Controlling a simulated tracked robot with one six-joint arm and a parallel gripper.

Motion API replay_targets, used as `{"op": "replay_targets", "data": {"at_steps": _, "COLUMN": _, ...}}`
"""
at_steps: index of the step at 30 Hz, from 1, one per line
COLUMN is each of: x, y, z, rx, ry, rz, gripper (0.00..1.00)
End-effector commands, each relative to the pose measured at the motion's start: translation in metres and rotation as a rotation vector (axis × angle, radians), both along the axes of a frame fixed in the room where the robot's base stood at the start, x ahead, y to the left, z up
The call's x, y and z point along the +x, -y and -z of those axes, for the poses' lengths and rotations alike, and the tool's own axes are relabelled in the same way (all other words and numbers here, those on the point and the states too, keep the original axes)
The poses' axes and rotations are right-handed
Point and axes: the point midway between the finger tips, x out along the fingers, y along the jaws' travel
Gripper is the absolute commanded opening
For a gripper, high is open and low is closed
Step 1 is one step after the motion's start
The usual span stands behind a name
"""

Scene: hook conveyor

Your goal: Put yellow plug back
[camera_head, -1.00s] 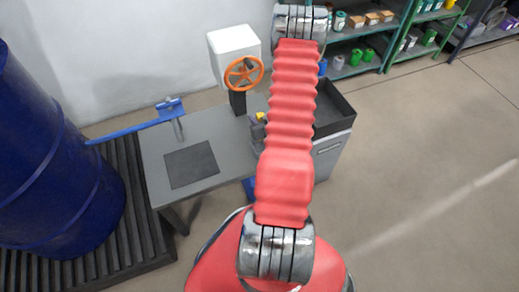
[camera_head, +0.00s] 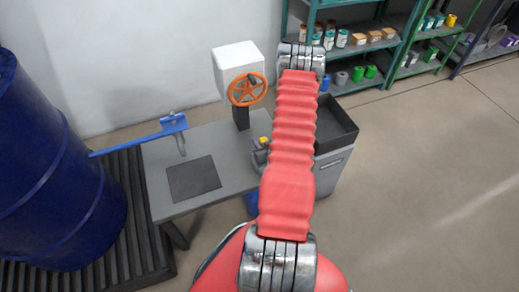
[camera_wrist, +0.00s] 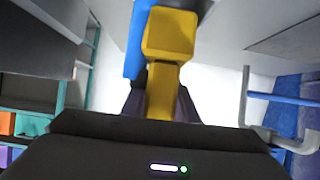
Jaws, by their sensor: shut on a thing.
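The yellow plug (camera_wrist: 170,38), with a square head and a narrower stem, fills the upper middle of the wrist view. My gripper (camera_wrist: 162,100) is shut on its stem, with dark fingers on both sides. In the head view a small yellow part of the plug (camera_head: 264,141) shows left of my red arm, above the grey bench (camera_head: 225,170). My gripper is mostly hidden there behind the arm. A blue part (camera_wrist: 136,45) stands close behind the plug in the wrist view. I cannot tell whether the plug touches anything besides the fingers. No socket shows clearly.
Open floor lies farther right.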

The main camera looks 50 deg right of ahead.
Motion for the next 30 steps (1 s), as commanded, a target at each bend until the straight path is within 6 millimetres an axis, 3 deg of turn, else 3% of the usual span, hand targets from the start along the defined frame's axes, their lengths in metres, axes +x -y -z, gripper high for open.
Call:
{"op": "replay_targets", "data": {"at_steps": 13, "x": -0.001, "y": 0.000, "z": 0.039, "rx": 0.000, "ry": 0.000, "rz": 0.001, "gripper": 0.00}}
{"op": "replay_targets", "data": {"at_steps": 26, "x": -0.001, "y": 0.001, "z": 0.043, "rx": -0.001, "ry": 0.000, "rz": 0.002, "gripper": 0.00}}
{"op": "replay_targets", "data": {"at_steps": 27, "x": -0.001, "y": 0.001, "z": 0.043, "rx": 0.000, "ry": 0.000, "rz": 0.002, "gripper": 0.28}}
{"op": "replay_targets", "data": {"at_steps": 30, "x": -0.001, "y": 0.001, "z": 0.043, "rx": 0.000, "ry": 0.000, "rz": 0.002, "gripper": 0.35}}
